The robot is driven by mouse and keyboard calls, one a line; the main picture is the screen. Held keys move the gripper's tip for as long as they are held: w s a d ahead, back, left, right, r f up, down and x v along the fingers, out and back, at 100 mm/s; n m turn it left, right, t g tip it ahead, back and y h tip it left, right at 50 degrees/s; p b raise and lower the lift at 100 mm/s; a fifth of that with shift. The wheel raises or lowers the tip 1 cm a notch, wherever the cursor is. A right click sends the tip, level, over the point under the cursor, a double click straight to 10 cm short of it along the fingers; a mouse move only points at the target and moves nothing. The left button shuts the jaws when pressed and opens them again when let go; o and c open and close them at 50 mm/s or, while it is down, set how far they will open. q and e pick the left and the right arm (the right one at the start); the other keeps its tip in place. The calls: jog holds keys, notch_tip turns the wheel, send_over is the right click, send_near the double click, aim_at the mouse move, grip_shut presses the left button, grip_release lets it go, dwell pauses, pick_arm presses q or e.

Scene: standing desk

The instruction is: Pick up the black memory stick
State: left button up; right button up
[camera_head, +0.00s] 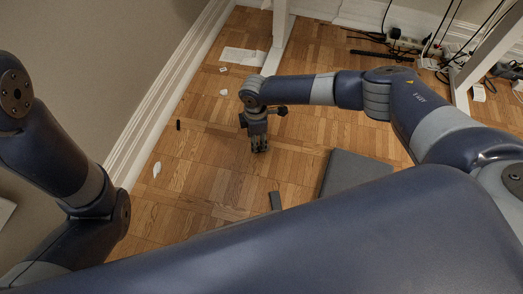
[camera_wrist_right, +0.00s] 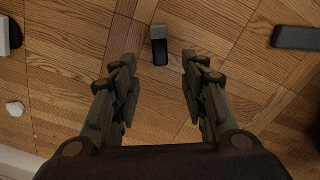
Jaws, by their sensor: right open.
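The black memory stick (camera_wrist_right: 160,50) with a grey end lies on the wooden floor in the right wrist view. It appears between and just beyond the fingertips of my right gripper (camera_wrist_right: 158,62), with its grey end pointing away. The fingers are apart, with nothing between them touching the stick. In the head view my right gripper (camera_head: 259,146) points down over the floor, and I cannot make out the stick there. My left arm shows at the left of the head view, but its gripper is out of view.
A dark bar (camera_wrist_right: 296,37) lies to the right and a white lump (camera_wrist_right: 15,108) to the left in the wrist view. A white baseboard (camera_head: 165,85) runs along the left.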

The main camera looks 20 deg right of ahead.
jog(key=shift+f, duration=0.2)
jog(key=f+b, duration=0.2)
jog(key=d+f+b, duration=0.1)
jog(key=f+b, duration=0.1)
jog(key=shift+s+d, duration=0.1)
jog(key=shift+d, duration=0.05)
jog(key=shift+f+b, duration=0.55)
jog(key=shift+b, duration=0.1)
jog(key=shift+r, duration=0.1)
jog(key=c, duration=0.8)
